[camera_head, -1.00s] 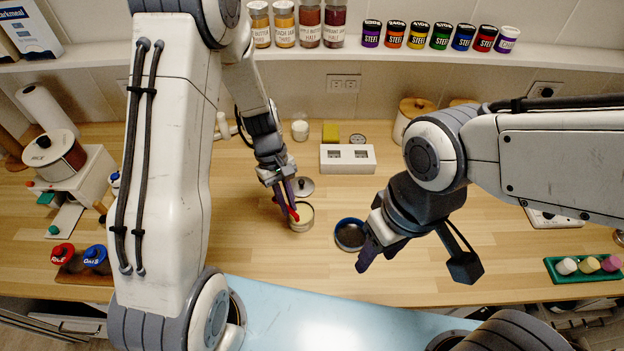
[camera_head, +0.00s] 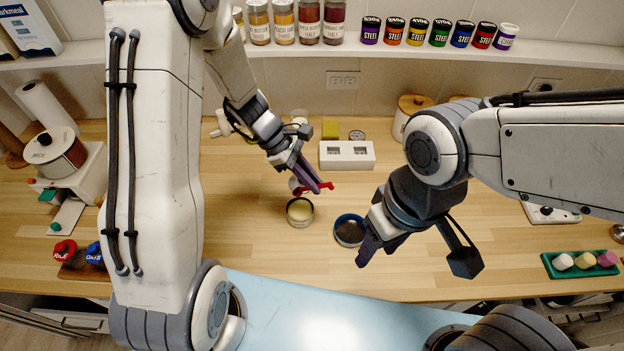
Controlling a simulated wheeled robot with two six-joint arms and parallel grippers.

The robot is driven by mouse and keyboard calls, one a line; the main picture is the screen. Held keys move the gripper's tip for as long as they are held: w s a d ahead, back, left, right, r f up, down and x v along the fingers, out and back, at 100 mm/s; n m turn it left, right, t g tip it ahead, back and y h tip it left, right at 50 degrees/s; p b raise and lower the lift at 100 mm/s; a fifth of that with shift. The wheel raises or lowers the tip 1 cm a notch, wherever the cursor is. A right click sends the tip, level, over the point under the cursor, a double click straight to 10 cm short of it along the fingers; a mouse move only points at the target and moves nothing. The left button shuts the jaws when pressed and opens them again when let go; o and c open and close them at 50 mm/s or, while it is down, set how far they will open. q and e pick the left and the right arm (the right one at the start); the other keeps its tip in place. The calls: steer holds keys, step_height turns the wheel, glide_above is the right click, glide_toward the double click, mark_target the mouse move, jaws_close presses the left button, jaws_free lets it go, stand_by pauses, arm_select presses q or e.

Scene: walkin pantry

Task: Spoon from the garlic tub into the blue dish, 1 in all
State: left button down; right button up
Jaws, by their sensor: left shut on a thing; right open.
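The garlic tub (camera_head: 300,212) is a small round open tin with pale contents, standing on the wooden counter. The blue dish (camera_head: 349,231) is a small blue-rimmed bowl with a dark inside, just right of the tub. My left gripper (camera_head: 312,184) is shut on a red spoon (camera_head: 323,187) and holds it above and slightly right of the tub. Whether the spoon carries anything is too small to tell. My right gripper (camera_head: 368,252) is open and empty, at the near right side of the blue dish, partly covering its right edge.
A green tray (camera_head: 581,264) with small coloured pieces lies at far right. A rice pot (camera_head: 52,151) stands at left. The counter left of the tub is clear.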

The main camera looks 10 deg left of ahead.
arm_select(q)
steer(key=shift+f+b, duration=3.35)
steer(key=shift+f, duration=0.7)
steer(key=shift+r, duration=0.1)
steer(key=shift+r+p, duration=3.45)
steer(key=shift+r, duration=0.25)
